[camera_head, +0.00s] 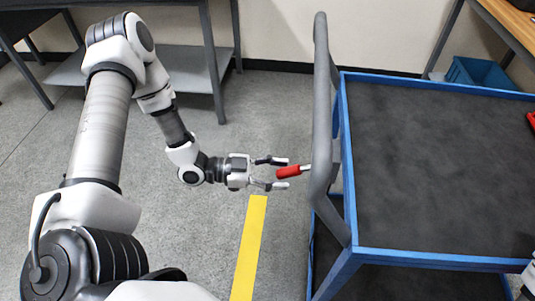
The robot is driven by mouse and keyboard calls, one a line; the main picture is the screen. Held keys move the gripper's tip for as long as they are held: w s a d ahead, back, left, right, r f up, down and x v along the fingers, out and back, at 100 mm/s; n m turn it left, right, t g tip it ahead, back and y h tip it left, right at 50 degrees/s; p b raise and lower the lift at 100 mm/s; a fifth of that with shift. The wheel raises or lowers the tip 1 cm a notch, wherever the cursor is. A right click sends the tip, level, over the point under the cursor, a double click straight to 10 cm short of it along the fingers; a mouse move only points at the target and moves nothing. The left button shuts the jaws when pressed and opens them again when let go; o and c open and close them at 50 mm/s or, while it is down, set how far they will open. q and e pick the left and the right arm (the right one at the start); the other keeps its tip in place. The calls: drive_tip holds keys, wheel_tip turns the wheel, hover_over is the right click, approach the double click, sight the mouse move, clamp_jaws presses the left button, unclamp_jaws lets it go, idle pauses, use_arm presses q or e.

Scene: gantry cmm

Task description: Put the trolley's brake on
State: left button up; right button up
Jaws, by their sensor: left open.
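The trolley (344,160) has a blue frame, dark shelves and a grey push handle (321,110) on its left side. A red-gripped brake lever (289,172) sticks out to the left from beside the handle. My left gripper (281,173) is open, its two fingers pointing right, one on each side of the red grip in the picture. I cannot tell whether they touch it. The lever's inner end is hidden behind the handle. At the lower right edge a small white part shows, perhaps of my right arm; its gripper is not in view.
A yellow floor stripe (250,250) runs below my left gripper. A grey table with a lower shelf (185,68) stands at the back left. A blue bin (480,73) sits behind the trolley. A red object (531,121) is at the trolley's right edge. The floor left of the trolley is clear.

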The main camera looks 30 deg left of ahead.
use_arm(q)
drive_tip(key=v, duration=0.4)
drive_tip(key=shift+s+a, duration=0.1)
drive_tip(key=shift+a, duration=0.15)
drive_tip(key=shift+s+a, duration=0.45)
drive_tip(key=shift+a, duration=0.1)
drive_tip(key=shift+w+d+f+n, duration=0.15)
drive_tip(key=shift+d+f+n, duration=0.05)
drive_tip(key=shift+d+n, duration=0.1)
drive_tip(key=s+d+f+n+g+y, duration=0.2)
drive_tip(key=d+f+n+y, duration=0.15)
drive_tip(key=f, duration=0.25)
drive_tip(key=s+d+f+n+g+y, duration=0.1)
drive_tip(key=d+f+n+g+y, duration=0.1)
drive_tip(key=f+n+y, duration=0.3)
drive_tip(key=s+a+f+n+g+y, duration=0.1)
drive_tip(key=s+f+n+g+y, duration=0.15)
drive_tip(key=s, duration=0.45)
drive_tip(key=s+a+f+n+g+y, duration=0.2)
drive_tip(key=s+f+g+y, duration=0.15)
drive_tip(key=s, duration=0.35)
wheel_tip(320, 180, up, 13)
drive_tip(key=p, duration=1.3)
drive_tip(key=shift+w+t+h+p, duration=0.35)
drive_tip(key=shift+w+t, duration=0.05)
